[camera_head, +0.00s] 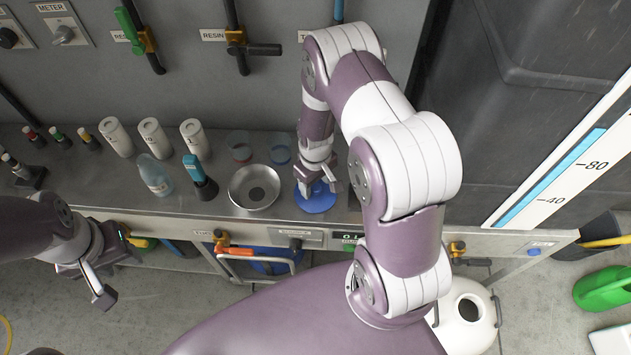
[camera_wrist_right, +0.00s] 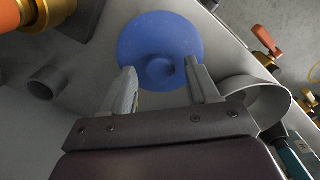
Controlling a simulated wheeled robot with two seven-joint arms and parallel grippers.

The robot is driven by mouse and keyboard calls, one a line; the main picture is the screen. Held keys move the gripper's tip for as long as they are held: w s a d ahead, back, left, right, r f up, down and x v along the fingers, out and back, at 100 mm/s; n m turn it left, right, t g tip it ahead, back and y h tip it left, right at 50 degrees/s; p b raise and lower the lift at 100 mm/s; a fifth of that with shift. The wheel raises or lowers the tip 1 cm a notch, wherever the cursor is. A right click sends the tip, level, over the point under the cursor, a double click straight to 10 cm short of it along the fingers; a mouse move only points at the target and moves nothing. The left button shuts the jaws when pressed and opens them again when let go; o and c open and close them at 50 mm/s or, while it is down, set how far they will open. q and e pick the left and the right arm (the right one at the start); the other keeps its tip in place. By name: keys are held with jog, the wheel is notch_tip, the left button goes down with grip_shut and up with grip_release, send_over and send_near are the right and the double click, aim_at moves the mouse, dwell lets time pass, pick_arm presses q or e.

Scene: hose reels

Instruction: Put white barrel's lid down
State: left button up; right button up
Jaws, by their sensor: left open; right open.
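A round blue lid (camera_head: 316,204) with a central knob appears to lie flat on the steel counter near its front edge. My right gripper (camera_head: 318,187) is over the lid, pointing down. In the right wrist view its open fingers (camera_wrist_right: 160,78) stand on either side of the knob of the blue lid (camera_wrist_right: 160,30), apart from it; contact cannot be told. The white barrel (camera_head: 466,322) stands on the floor at lower right, its dark round opening uncovered and partly behind my right arm. My left gripper (camera_head: 117,266) is open and empty in front of the counter at left.
A metal funnel bowl (camera_head: 240,191) sits just left of the lid. Several white canisters (camera_head: 153,139), a clear bottle (camera_head: 155,175) and a teal-topped device (camera_head: 200,180) stand further left. Valves and handles (camera_head: 232,244) line the counter front. A green can (camera_head: 604,289) is on the right floor.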

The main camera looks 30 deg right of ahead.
notch_tip(320, 180, up, 12)
notch_tip(320, 180, up, 6)
jog(key=f+m, duration=0.1)
send_over(315, 187)
jog(key=s+a, duration=0.3)
jog(key=s+a+r+m+t, duration=0.1)
jog(key=s+a+r, duration=0.1)
jog(key=s, duration=0.3)
jog(key=shift+s+r+b, duration=0.3)
jog(key=shift+s+r, duration=0.1)
jog(key=shift+r, duration=0.45)
